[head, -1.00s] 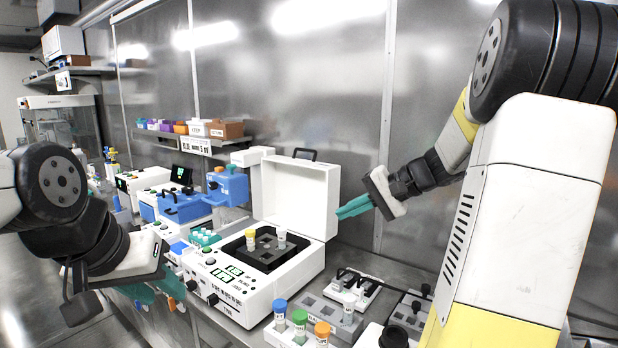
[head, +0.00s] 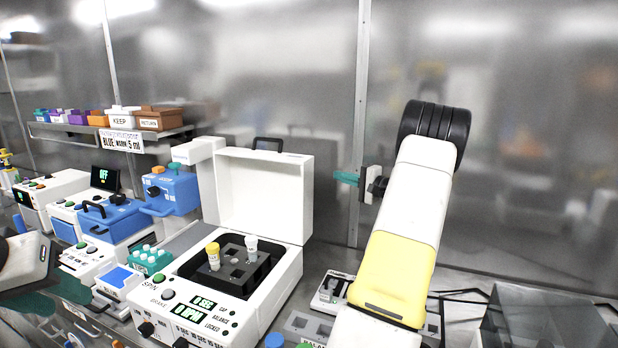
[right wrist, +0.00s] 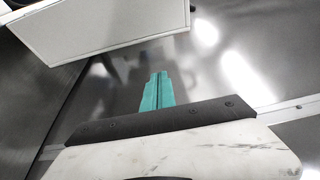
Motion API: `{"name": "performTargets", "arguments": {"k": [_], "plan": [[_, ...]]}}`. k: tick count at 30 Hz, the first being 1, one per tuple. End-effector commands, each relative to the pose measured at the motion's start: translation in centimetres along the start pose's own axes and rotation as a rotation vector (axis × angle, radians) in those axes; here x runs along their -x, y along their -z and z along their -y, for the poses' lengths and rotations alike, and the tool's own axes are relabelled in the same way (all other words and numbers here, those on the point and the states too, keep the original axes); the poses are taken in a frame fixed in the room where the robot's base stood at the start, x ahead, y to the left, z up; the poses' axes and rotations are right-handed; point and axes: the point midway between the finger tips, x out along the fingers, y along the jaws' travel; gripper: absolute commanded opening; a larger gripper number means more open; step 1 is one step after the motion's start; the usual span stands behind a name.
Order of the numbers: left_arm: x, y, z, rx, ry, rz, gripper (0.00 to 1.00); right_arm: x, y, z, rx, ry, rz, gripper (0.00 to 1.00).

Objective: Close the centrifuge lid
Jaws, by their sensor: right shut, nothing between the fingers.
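The white centrifuge (head: 250,305) stands on the bench with its white lid (head: 265,195) raised upright at the back. Inside its dark rotor (head: 250,268) stand a yellow-capped tube (head: 213,256) and a white-capped tube (head: 251,247). My right gripper (head: 346,177) has teal fingers, shut and empty, to the right of the lid and apart from it. In the right wrist view the shut fingers (right wrist: 157,91) point toward the steel wall, with a white panel, probably the lid (right wrist: 100,25), at upper left. My left gripper (head: 40,302) is at the lower left edge, partly cut off; its jaw state is unclear.
Blue and white devices (head: 115,220) stand left of the centrifuge. A shelf (head: 100,133) with small coloured boxes hangs on the back wall. Tube racks (head: 305,325) lie at front right, partly behind my right arm. A clear box (head: 540,315) is at far right.

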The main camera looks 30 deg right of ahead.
Motion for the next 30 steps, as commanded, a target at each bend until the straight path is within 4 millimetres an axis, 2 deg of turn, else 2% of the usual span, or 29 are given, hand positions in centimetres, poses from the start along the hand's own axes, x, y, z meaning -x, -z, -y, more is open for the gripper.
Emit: {"name": "performTargets", "arguments": {"k": [3, 10, 12, 18, 30], "plan": [[0.0, 0.0, 0.0, 0.000, 0.000, 0.000, 0.36, -2.9, -0.2, 0.0, -0.001, 0.001, 0.005, 0.00], [0.0, 0.0, 0.0, 0.000, 0.000, 0.000, 0.36, -7.7, -0.2, -0.1, 0.000, 0.000, 0.004, 0.00], [0.0, 0.0, 0.0, 0.000, 0.000, 0.001, 0.36, -6.8, -1.4, 0.1, -0.002, -0.002, 0.001, 0.00], [0.0, 0.0, 0.0, 0.000, 0.000, 0.000, 0.36, -6.0, -3.4, 0.0, -0.002, -0.001, 0.002, 0.00], [0.0, 0.0, 0.0, 0.000, 0.000, 0.000, 0.36, -5.8, -3.9, 0.0, 0.000, -0.001, 0.002, 0.00]]}}
